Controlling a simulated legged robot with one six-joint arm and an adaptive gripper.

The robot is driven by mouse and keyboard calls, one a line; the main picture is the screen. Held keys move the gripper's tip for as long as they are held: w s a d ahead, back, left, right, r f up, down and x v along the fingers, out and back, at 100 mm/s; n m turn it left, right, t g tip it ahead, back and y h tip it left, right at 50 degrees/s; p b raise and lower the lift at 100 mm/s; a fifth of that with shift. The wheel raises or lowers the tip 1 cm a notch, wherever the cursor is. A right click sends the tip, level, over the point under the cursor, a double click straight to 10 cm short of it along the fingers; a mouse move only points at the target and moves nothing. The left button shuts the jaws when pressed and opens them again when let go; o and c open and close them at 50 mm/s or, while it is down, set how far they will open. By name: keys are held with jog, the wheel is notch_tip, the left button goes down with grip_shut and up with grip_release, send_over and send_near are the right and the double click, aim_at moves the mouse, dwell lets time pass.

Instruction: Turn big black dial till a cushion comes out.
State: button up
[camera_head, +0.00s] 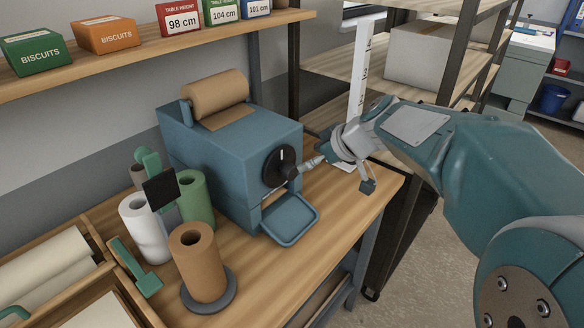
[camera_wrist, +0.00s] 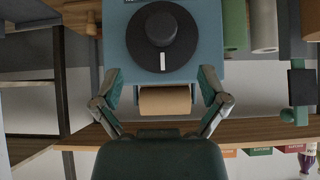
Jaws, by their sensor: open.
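The big black dial (camera_head: 279,166) is on the front of the blue machine (camera_head: 240,165). It has a raised round knob and a white mark that points up in the head view. In the wrist view, which is upside down, the dial (camera_wrist: 178,53) is at the top centre with its mark pointing down. My gripper (camera_head: 305,164) is close in front of the dial, its fingers spread and empty. In the wrist view the gripper (camera_wrist: 160,78) has one finger on each side, with the knob beyond the tips. Whether a fingertip touches the dial, I cannot tell.
The blue tray (camera_head: 290,220) below the dial is empty. A brown paper roll (camera_head: 215,93) sits on the machine. Brown (camera_head: 198,262), white (camera_head: 145,228) and green (camera_head: 197,200) rolls stand to the left. The bench front right of the tray is clear; shelving stands behind.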

aim_at(294, 170)
jog(key=x, duration=0.9)
jog(key=shift+a+f, duration=0.15)
jog(key=shift+a, duration=0.05)
jog(key=c, duration=1.2)
